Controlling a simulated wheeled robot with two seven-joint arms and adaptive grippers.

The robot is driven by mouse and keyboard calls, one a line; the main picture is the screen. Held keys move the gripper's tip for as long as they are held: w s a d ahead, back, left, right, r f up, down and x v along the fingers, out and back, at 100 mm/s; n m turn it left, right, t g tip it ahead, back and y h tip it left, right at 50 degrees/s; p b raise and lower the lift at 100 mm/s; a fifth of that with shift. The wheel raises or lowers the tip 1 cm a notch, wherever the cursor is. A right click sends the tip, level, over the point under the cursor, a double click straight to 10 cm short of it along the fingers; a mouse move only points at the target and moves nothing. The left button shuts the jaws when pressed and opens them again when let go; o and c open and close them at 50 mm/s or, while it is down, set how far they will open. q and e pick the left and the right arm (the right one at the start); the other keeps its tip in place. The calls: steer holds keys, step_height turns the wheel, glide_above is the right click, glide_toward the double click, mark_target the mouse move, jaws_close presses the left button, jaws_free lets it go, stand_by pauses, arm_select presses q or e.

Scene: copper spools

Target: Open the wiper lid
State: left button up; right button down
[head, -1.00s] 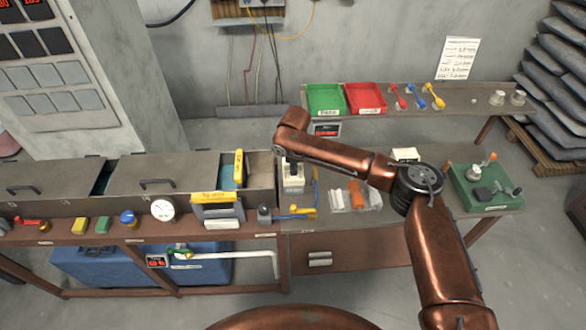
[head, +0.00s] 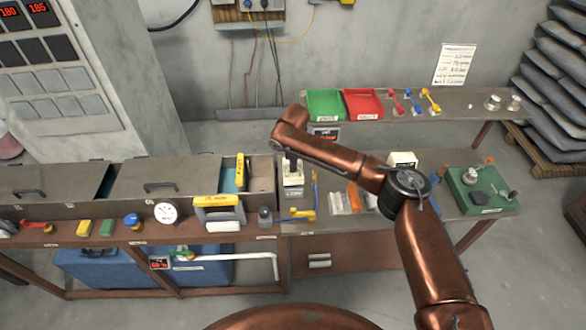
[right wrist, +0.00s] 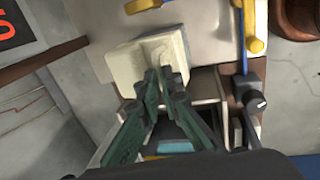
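The wiper box (head: 293,192) is a small pale box with a label, standing on the right-hand bench beside the open drawer unit. Its cream lid (right wrist: 128,65) fills the upper middle of the right wrist view and looks closed, with a small raised tab on top. My right gripper (right wrist: 164,76) points down at the lid from above. Its green fingers come close together around the tab and appear shut on it; the contact itself is partly hidden. In the head view the gripper (head: 291,162) shows dark just over the box. My left gripper is not in view.
A blue-handled tool (head: 315,185) stands close right of the box. A yellow-topped holder (head: 218,203) is at left. Red (head: 363,104) and green trays (head: 325,105) stand on the back shelf. A green board (head: 480,190) lies at right, beyond my arm.

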mark_target(293, 176)
steer(key=shift+w+r+p, duration=0.15)
steer(key=shift+w+r, duration=0.1)
steer(key=shift+w, duration=0.3)
steer(key=shift+w+r+p, duration=0.15)
steer(key=shift+w+r, duration=0.05)
steer(key=shift+w, duration=0.3)
steer(key=c, duration=2.5)
jaws_free()
steer(key=shift+w+f, duration=0.2)
steer(key=shift+f, duration=0.05)
steer(key=o, duration=0.4)
steer(key=shift+r, duration=0.15)
step_height(293, 176, up, 12)
steer(key=s, duration=0.2)
steer(key=shift+s, duration=0.25)
